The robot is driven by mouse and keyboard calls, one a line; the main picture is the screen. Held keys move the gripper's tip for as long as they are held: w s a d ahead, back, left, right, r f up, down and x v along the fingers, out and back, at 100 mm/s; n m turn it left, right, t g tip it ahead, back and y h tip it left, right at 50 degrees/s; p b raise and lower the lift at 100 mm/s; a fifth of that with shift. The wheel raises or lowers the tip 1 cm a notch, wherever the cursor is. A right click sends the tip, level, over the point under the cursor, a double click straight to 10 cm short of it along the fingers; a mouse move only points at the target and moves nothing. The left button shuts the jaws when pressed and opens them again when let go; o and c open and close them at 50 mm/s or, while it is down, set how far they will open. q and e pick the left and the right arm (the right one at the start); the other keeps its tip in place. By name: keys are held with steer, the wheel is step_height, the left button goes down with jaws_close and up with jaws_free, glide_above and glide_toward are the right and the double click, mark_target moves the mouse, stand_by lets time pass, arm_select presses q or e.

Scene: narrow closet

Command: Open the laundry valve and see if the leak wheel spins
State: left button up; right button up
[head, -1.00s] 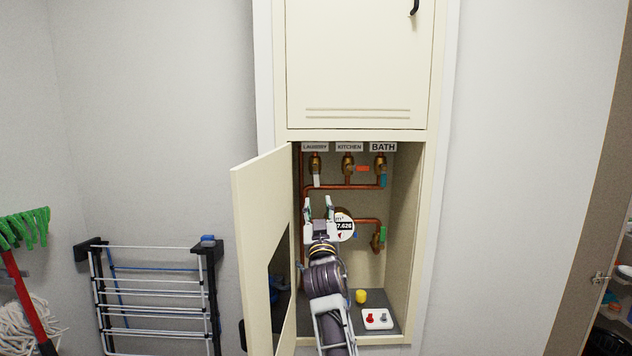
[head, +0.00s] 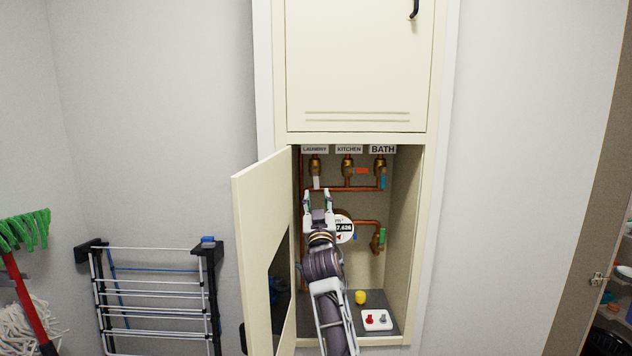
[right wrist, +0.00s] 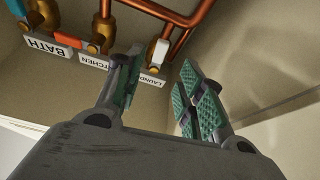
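The laundry valve (head: 316,165) is at the left of a row of brass valves in the open cabinet, under the LAUNDRY label (head: 314,149). Its white handle (head: 316,182) hangs straight down; it also shows in the right wrist view (right wrist: 160,52). My right gripper (head: 317,198) is open and empty, just below this handle. In the right wrist view, my right gripper (right wrist: 158,85) has its fingers spread, with the handle beyond the gap. The round meter (head: 345,229) is partly hidden behind my gripper; a small red mark shows on its face, but I cannot tell if it turns.
The kitchen valve's orange handle (head: 362,171) lies sideways; the bath valve's blue handle (head: 383,183) hangs down. A green handle (head: 382,235) is on the lower pipe. A yellow cup (head: 361,297) and white tray (head: 377,320) are on the cabinet floor. The open door (head: 262,230) stands left.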

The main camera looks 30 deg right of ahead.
mark_target(316, 183)
steer(key=x, duration=0.3)
steer(key=shift+w+d+r+p, duration=0.25)
steer(key=shift+w+p, duration=0.05)
steer(key=shift+p, duration=0.1)
steer(key=x, duration=0.3)
steer(key=shift+p, duration=0.4)
steer(key=shift+x, duration=1.35)
steer(key=shift+c, duration=0.2)
jaws_close()
